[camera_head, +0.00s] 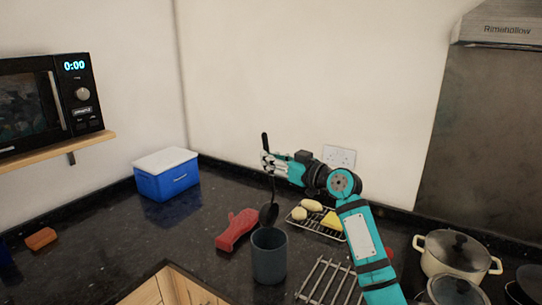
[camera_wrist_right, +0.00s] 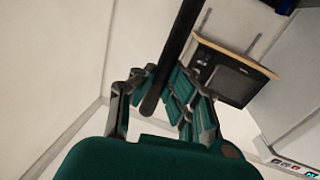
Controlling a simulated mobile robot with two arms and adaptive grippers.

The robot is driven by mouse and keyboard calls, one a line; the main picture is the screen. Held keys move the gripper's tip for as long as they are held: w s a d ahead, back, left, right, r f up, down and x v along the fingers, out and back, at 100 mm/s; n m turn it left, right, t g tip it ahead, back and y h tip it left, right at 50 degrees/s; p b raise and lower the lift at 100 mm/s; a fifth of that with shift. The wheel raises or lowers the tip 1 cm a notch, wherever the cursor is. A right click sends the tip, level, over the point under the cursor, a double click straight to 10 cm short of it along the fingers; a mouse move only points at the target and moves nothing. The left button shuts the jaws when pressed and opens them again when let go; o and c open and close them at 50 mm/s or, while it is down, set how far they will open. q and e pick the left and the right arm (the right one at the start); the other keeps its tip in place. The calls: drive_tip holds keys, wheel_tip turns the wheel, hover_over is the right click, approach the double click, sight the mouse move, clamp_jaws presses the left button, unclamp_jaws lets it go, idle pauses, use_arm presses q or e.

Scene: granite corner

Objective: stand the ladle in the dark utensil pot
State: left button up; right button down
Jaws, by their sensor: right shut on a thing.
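The black ladle (camera_head: 269,214) hangs upright, bowl down, from my right gripper (camera_head: 268,163). My right gripper is shut on its handle, which also crosses the right wrist view (camera_wrist_right: 172,60) between the fingers (camera_wrist_right: 165,95). The handle's top end sticks up above the fingers. The dark utensil pot (camera_head: 269,258) stands on the counter below, with its opening up. The ladle's bowl shows just above the pot's far rim; I cannot tell whether it is over the opening or behind it. My left gripper is not in view.
A red mitt (camera_head: 236,230) lies left of the pot. A rack with food (camera_head: 318,220) is behind right, a metal trivet (camera_head: 330,283) at front right. A cream lidded pot (camera_head: 455,255) stands far right.

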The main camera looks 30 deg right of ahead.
drive_tip(key=shift+f+b, duration=0.65)
drive_tip(key=shift+f, duration=0.85)
wheel_tip(320, 180, down, 10)
drive_tip(key=b, duration=0.9)
drive_tip(key=shift+b, duration=0.4)
drive_tip(key=shift+r, duration=0.1)
drive_tip(key=c, duration=1.4)
unclamp_jaws()
drive_tip(key=shift+o, duration=0.2)
drive_tip(key=v, duration=1.2)
